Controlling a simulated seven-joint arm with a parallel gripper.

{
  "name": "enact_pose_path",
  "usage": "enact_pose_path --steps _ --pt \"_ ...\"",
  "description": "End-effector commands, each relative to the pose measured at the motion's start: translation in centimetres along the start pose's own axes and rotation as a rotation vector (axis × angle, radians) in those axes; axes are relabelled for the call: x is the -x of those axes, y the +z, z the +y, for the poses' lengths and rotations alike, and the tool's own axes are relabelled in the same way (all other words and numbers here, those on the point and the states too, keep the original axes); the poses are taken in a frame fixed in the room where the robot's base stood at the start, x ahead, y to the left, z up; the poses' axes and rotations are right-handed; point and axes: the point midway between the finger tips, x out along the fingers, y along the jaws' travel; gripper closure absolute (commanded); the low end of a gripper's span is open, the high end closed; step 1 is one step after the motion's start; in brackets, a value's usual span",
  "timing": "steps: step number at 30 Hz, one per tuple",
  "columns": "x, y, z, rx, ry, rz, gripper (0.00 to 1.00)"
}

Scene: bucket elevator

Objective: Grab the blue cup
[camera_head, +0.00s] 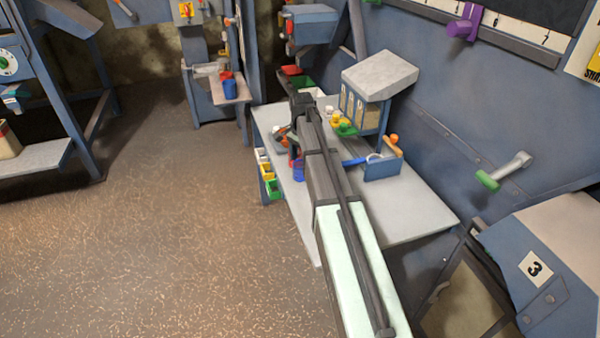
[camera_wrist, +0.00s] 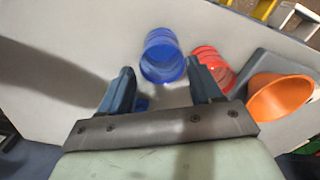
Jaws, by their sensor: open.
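The blue cup (camera_wrist: 161,56) stands on the grey table in the wrist view, its open mouth facing my gripper (camera_wrist: 159,70). My gripper is open, with one finger on each side of the cup's near end in the picture. The right finger is close to the cup; I cannot tell whether they touch. The red cup (camera_wrist: 210,64) is just right of the right finger and partly hidden by it. In the head view the blue cup (camera_head: 299,173) shows beside my arm, near the table's left edge. My arm hides much of the gripper there.
An orange cup (camera_wrist: 279,98) lies right of the red cup. Small yellow and green bins (camera_head: 267,174) hang at the table's left edge. A grey-topped box (camera_head: 379,75) and a blue holder (camera_head: 383,168) stand right of my arm. The table's front right (camera_head: 415,210) is clear.

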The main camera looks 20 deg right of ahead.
Motion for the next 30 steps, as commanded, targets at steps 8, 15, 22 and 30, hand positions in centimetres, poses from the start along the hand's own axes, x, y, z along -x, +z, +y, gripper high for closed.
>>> enact_pose_path --steps 8,15,22,30 --pt "-3.1 0.3 -0.3 0.0 0.001 -0.001 0.36" --pt "-4.8 0.3 -0.3 0.0 0.0 0.0 0.36" --pt "-4.8 0.2 -0.3 0.0 0.0 0.0 0.42" --pt "-4.8 0.3 -0.3 0.0 0.0 0.0 0.68"
